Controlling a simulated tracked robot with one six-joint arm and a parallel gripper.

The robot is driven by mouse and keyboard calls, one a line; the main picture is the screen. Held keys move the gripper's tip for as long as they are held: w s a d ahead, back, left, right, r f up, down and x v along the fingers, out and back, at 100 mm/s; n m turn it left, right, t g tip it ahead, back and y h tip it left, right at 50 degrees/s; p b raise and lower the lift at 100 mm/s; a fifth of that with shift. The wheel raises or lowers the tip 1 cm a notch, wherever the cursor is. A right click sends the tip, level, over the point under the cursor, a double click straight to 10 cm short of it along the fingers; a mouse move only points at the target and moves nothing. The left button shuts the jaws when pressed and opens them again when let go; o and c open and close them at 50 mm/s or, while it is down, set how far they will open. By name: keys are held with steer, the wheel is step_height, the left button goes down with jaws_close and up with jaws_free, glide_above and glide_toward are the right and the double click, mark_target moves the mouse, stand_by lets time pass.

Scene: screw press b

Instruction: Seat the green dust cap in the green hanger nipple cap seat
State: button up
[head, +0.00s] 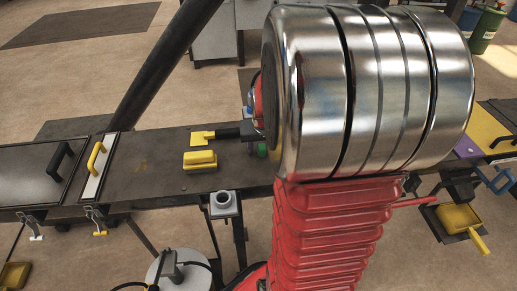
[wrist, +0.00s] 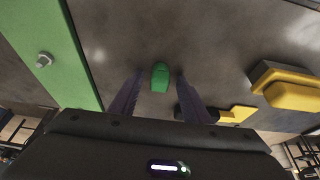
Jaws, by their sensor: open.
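The green dust cap (wrist: 160,77) is a small rounded green piece on the dark metal surface in the wrist view. My gripper (wrist: 160,74) is open, with one dark finger on each side of the cap as seen from the wrist. I cannot tell how far the fingertips are above the surface, and no contact shows. In the head view a small green piece (head: 262,150) shows beside my arm, which hides most of my gripper there. I cannot make out the green hanger nipple cap seat for certain in either view.
A yellow block (head: 200,160) lies on the dark bench (head: 150,178), near a yellow-ended tool (head: 203,136); the block also shows in the wrist view (wrist: 290,90). A green strip with a bolt (wrist: 50,50) is at the left. A black handle (head: 60,160) and yellow handle (head: 97,157) rise farther left.

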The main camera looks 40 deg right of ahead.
stand_by(0.4)
jaws_close()
stand_by(0.4)
